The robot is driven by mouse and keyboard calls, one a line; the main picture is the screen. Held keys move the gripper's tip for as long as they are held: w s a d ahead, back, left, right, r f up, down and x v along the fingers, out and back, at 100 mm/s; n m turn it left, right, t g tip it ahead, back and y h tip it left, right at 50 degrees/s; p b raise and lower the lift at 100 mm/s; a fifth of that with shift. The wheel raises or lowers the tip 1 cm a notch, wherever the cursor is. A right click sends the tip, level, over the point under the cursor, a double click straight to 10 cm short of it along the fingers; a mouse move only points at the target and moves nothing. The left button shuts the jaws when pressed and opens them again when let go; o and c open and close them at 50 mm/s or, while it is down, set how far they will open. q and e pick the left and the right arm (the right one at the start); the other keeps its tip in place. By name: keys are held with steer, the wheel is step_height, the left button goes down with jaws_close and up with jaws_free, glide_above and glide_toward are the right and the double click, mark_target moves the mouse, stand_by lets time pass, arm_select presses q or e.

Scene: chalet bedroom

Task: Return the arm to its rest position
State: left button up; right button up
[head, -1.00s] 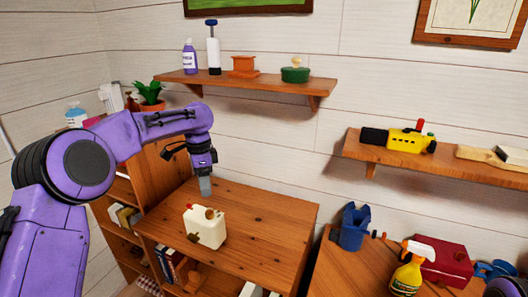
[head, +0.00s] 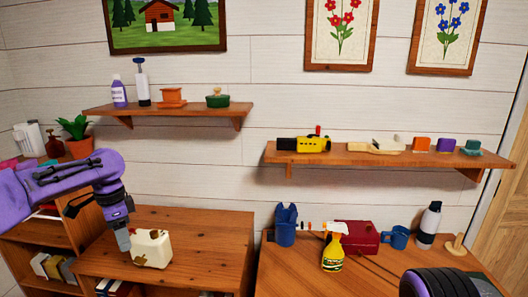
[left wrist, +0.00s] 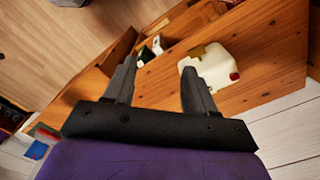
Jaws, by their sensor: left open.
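My left arm (head: 60,185) is purple and comes in from the left in the head view. Its gripper (head: 124,240) points down just left of a white canister (head: 152,249) on the low wooden cabinet. In the left wrist view the two dark fingers (left wrist: 155,88) are apart with nothing between them. The canister (left wrist: 212,68) shows there beyond the right finger; whether they touch is not clear. Part of my right arm (head: 445,283) shows at the bottom right of the head view. Its gripper is out of view.
A wall shelf (head: 170,109) holds a purple bottle, a pump and pots. A second shelf (head: 345,157) holds a yellow tool and blocks. The right table (head: 290,275) carries a spray bottle (head: 333,251), a red box (head: 357,237) and blue items. The cabinet top (head: 212,240) is clear right of the canister.

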arm_select(q)
steer(key=w+d+f+n+t+h, duration=0.2)
steer(key=w+d+f+n+t, duration=0.4)
steer(key=d+f+n, duration=0.1)
steer(key=s+d+f+n+t+y+b, duration=0.1)
steer(key=s+f+n+b, duration=0.15)
steer(key=f, duration=0.65)
steer(key=s+d+f+n+t+b, duration=0.1)
steer(key=s+d+f+n, duration=0.2)
steer(key=f, duration=0.5)
steer(key=s+a+f+n+g+y+b, duration=0.1)
steer(key=s+f+b, duration=0.1)
steer(key=s+f, duration=0.6)
steer(key=s+a+f+n+g+y+b, duration=0.1)
steer(key=s+f, duration=0.6)
steer(key=s, duration=1.1)
steer(key=s+a+f+n+g+y+b, duration=0.2)
steer(key=s+f+b, duration=0.3)
steer(key=s, duration=0.9)
step_height(320, 180, down, 4)
steer(key=shift+r+g, duration=0.15)
steer(key=shift+g, duration=0.15)
arm_select(e)
step_height(320, 180, down, 12)
steer(key=shift+s+r, duration=0.15)
